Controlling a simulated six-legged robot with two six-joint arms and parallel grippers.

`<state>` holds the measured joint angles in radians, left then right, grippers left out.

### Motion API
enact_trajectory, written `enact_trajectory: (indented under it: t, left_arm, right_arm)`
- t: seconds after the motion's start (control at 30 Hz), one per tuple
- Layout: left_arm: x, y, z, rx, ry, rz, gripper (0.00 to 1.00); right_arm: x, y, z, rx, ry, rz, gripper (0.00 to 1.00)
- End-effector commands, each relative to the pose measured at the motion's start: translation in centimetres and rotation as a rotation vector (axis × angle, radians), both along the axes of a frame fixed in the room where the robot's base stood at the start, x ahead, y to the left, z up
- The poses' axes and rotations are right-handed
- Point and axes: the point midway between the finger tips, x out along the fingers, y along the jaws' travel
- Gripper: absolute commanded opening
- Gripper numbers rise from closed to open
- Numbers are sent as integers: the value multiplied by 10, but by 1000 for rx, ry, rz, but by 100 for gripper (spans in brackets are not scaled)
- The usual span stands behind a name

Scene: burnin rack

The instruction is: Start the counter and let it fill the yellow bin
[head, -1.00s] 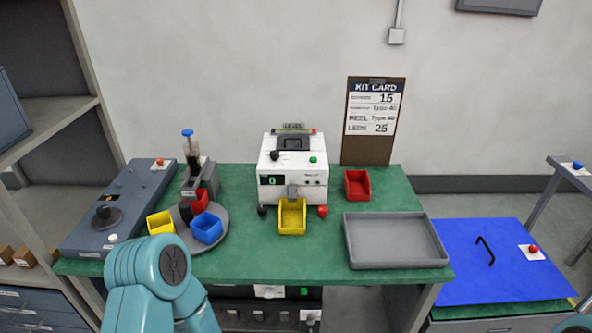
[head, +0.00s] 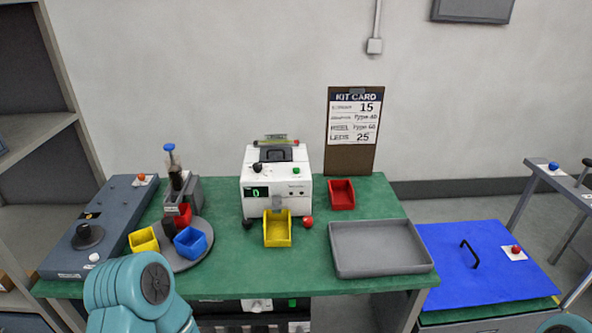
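The counter (head: 270,190) is a white box at the back middle of the green bench. Its small dark display reads a green 0. It has a green button (head: 296,170) and a black knob (head: 257,168) on its upper part. A yellow bin (head: 278,236) stands under the spout at its front; its inside looks empty. Another yellow bin (head: 143,240) stands on the round grey turntable at the left. A teal part of my arm shows at the bottom left. Neither gripper is in view.
The turntable (head: 196,258) also holds a red and a blue bin (head: 190,243). A grey tray (head: 380,268) lies on the right, a red bin (head: 341,194) behind it. A kit card (head: 352,130) stands at the back. A blue lid (head: 488,280) lies right of the bench.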

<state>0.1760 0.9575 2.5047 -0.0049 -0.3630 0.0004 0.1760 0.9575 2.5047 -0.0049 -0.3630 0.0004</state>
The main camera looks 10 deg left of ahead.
Motion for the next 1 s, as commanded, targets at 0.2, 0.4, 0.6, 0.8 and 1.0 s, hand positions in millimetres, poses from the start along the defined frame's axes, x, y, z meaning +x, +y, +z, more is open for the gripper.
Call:
enact_trajectory:
  t: [0.2,0.4,0.6,0.8,1.0]
  left_arm:
    - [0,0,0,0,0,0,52]
    - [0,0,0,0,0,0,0]
    - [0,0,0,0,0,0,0]
    - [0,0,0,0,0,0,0]
    - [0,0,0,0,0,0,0]
  right_arm:
    - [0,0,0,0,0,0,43]
    - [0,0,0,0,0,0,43]
    - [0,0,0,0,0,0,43]
    - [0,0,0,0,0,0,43]
    - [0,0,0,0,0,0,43]
